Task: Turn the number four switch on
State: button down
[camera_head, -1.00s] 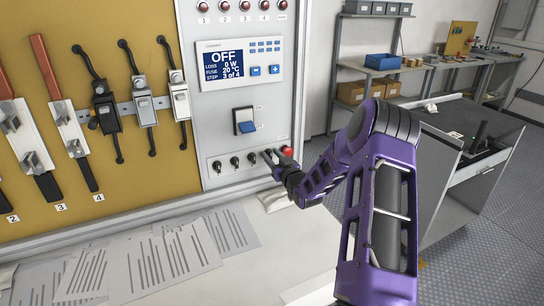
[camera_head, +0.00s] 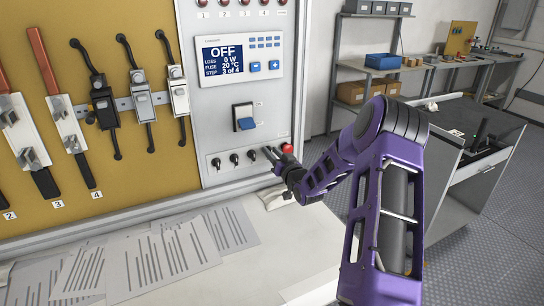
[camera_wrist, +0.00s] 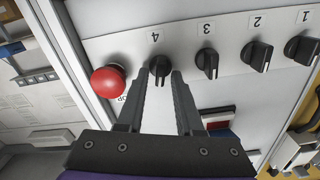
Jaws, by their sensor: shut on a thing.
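The number four switch (camera_wrist: 159,66) is a black rotary knob under the printed 4 on the light grey panel. In the wrist view the two fingers of my gripper (camera_wrist: 161,75) stand on either side of it, shut on it. Its grip bar lies roughly in line with those of the other knobs. In the head view my gripper (camera_head: 271,153) is at the right end of the knob row and covers most of the fourth knob. The display (camera_head: 227,57) reads OFF, 0 W, 20 °C, step 3 of 4.
A red button (camera_wrist: 108,81) sits close beside the knob. Knobs three (camera_wrist: 207,63), two (camera_wrist: 257,55) and one (camera_wrist: 301,49) continue the row. Papers (camera_head: 160,255) lie on the bench below.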

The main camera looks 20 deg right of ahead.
jog(key=m, duration=0.3)
jog(key=m+b, duration=0.1)
jog(key=m, duration=0.4)
jog(key=shift+d+f+m+b, duration=0.2)
jog(key=shift+f+m+b, duration=0.05)
jog(key=shift+m+b, duration=0.15)
dwell(0.4)
jog(key=c, duration=0.9)
grip_release()
jog(key=s, duration=1.7)
jog(key=shift+s+d+p, duration=0.25)
jog(key=shift+d+p, duration=0.05)
jog(key=shift+p, duration=0.1)
